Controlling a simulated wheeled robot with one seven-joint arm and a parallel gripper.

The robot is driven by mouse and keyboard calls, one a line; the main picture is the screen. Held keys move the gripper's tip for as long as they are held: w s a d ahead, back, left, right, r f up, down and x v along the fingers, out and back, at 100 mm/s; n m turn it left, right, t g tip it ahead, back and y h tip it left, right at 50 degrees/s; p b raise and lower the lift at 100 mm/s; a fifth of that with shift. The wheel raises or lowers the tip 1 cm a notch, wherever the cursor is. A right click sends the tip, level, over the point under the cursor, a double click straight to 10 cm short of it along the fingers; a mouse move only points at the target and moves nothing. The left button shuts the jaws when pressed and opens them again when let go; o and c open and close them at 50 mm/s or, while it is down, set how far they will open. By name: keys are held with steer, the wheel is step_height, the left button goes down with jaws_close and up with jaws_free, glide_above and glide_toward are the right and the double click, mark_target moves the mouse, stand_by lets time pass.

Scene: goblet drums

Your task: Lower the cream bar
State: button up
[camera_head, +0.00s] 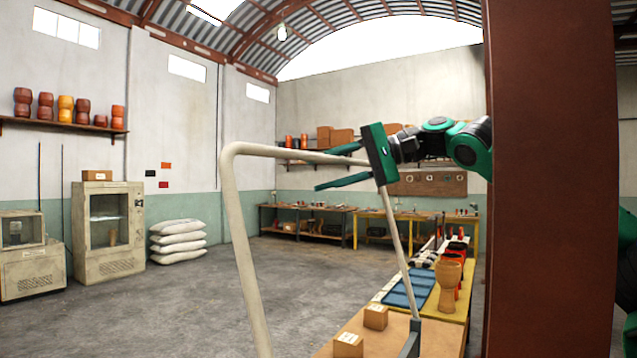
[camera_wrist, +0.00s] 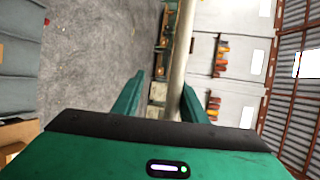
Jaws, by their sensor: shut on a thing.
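The cream bar (camera_head: 244,225) is a bent tube standing raised in the head view. Its near leg rises from the bottom edge to a rounded corner, its top runs right to my gripper, and a thinner far leg slopes down to a grey bracket (camera_head: 412,338). My green and black gripper (camera_head: 320,170) is shut on the top stretch of the bar, one finger above and one below. In the wrist view the bar (camera_wrist: 180,50) runs up between the fingers of my gripper (camera_wrist: 164,82). The foot of the near leg is out of view.
A bench (camera_head: 385,343) with small cardboard boxes (camera_head: 375,317) lies under the bar's far leg. Goblet drums (camera_head: 449,283) and blue trays (camera_head: 408,288) stand beyond it. A rust-brown post (camera_head: 550,180) blocks the right. The concrete floor (camera_head: 170,310) at left is open.

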steer(key=d+r, duration=0.5)
steer(key=shift+d+r, duration=0.3)
steer(key=shift+r, duration=0.1)
stand_by(0.5)
steer(key=shift+s, duration=0.1)
stand_by(0.5)
